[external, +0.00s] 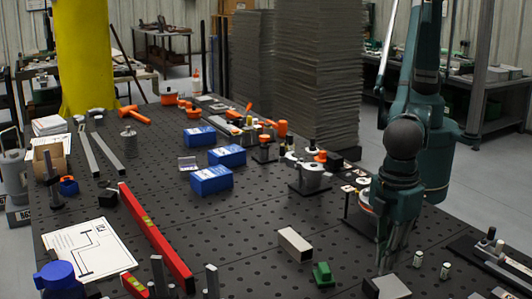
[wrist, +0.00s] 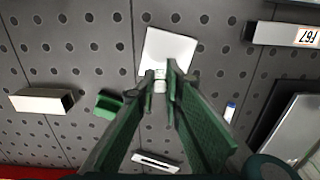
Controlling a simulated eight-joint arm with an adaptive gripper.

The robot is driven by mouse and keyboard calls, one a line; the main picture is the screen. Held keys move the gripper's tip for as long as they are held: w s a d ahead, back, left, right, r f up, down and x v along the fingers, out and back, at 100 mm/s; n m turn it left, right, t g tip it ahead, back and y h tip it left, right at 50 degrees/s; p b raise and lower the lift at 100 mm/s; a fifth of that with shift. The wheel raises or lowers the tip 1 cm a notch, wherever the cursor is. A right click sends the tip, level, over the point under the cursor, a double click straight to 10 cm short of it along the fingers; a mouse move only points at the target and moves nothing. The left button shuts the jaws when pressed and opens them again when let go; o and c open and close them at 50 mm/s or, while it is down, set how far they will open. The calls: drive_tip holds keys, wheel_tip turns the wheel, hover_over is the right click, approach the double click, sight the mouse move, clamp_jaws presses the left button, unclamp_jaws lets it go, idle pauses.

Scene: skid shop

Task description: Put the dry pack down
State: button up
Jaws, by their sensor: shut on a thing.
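My gripper (wrist: 161,74) is shut on a small white cylinder, which I take for the dry pack (wrist: 159,86), in the wrist view. A pale square pad (wrist: 172,48) lies just beyond the fingertips on the dark perforated table. In the external view my gripper (external: 381,268) points down over the near right of the table, close above the pale pad (external: 393,288). The held dry pack cannot be made out there. Whether it touches the pad cannot be told.
A green block (external: 322,274) and a steel tube (external: 295,244) lie left of my gripper. A red level (external: 155,237) lies further left. Blue boxes (external: 211,180) stand towards the back.

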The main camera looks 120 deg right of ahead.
drive_tip(key=shift+f, duration=1.85)
drive_tip(key=shift+f, duration=0.2)
drive_tip(key=o, duration=0.7)
drive_tip(key=shift+r, duration=0.2)
wheel_tip(320, 180, up, 12)
